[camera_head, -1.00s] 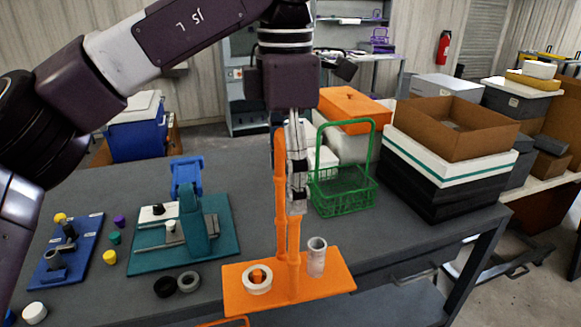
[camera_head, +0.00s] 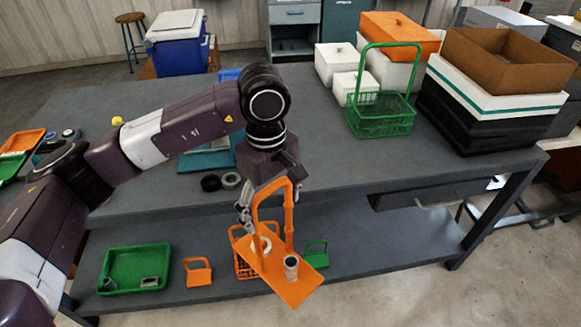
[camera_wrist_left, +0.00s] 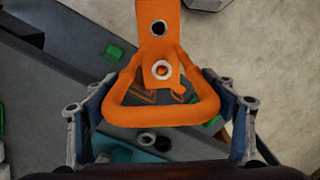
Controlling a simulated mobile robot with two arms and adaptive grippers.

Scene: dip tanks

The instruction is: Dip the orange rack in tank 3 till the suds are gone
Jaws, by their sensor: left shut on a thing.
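The orange rack (camera_head: 302,289) has a tall looped handle and a flat plate carrying a white ring (camera_head: 262,246) and a grey tube (camera_head: 291,267). It hangs tilted in the air, in front of the table's near edge. My left gripper (camera_head: 246,208) is shut on its handle. In the left wrist view the handle of the rack (camera_wrist_left: 160,112) lies between the two fingers of the gripper (camera_wrist_left: 162,98). I cannot make out suds on the rack. No tank marked 3 can be identified. My right gripper is not in view.
The grey table (camera_head: 330,165) has a lower shelf (camera_head: 400,245) with a green tray (camera_head: 125,262) and small orange and green racks. A green basket (camera_head: 380,122), white lidded boxes (camera_head: 337,63) and a black-and-white box (camera_head: 470,115) stand at the back right. The table's middle is fairly clear.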

